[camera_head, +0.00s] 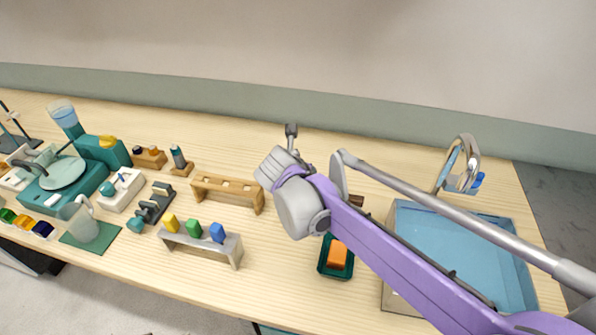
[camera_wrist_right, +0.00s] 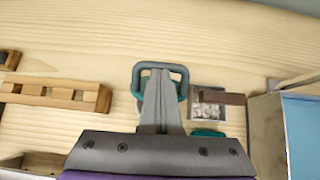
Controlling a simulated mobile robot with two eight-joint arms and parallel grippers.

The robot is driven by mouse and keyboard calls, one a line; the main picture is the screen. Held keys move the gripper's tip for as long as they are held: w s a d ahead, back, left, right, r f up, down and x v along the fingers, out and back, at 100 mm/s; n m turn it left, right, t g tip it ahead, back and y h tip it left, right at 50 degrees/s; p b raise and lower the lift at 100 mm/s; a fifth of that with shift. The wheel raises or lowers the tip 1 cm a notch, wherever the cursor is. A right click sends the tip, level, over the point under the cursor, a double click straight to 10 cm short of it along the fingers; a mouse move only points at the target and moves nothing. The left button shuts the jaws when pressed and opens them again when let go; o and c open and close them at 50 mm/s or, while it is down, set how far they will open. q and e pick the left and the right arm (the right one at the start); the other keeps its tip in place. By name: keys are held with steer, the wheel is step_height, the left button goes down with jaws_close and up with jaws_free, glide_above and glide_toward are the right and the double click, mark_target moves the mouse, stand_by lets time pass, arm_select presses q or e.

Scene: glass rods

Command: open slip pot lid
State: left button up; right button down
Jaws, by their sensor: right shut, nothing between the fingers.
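In the right wrist view my right gripper (camera_wrist_right: 160,78) is shut and empty. Its fingers overlap a teal rounded thing with a grey loop-shaped rim or handle (camera_wrist_right: 160,66), which may be the slip pot and its lid. The fingers hide its middle, so I cannot tell whether they touch it or whether a lid is on. In the head view my right arm reaches in from the right, and its wrist covers that spot. A dark grey upright piece (camera_head: 291,131) shows just beyond the wrist; I cannot tell what it belongs to. My left gripper is out of view.
A grey box of pale bits (camera_wrist_right: 206,112) with a brown bar (camera_wrist_right: 222,98) sits to the right. A wooden rack (camera_head: 227,192), a rack with coloured blocks (camera_head: 202,244) and a teal tray with an orange block (camera_head: 337,254) surround the arm. A blue sink (camera_head: 480,235) is at right.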

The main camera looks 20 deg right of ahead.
steer(key=shift+w+d+r+g+y, duration=0.2)
steer(key=shift+w+d+g+y, duration=0.25)
steer(key=shift+w+g, duration=0.15)
steer(key=shift+w+d+r+g+y, duration=0.2)
steer(key=shift+w+d+g+y, duration=0.2)
steer(key=shift+w+g, duration=0.2)
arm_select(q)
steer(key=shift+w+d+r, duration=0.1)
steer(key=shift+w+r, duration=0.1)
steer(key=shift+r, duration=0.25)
arm_select(e)
steer(key=shift+w+d+f, duration=0.1)
steer(key=shift+w+d, duration=0.5)
steer(key=shift+w, duration=0.2)
steer(key=shift+w+d, duration=0.55)
steer(key=shift+w, duration=0.25)
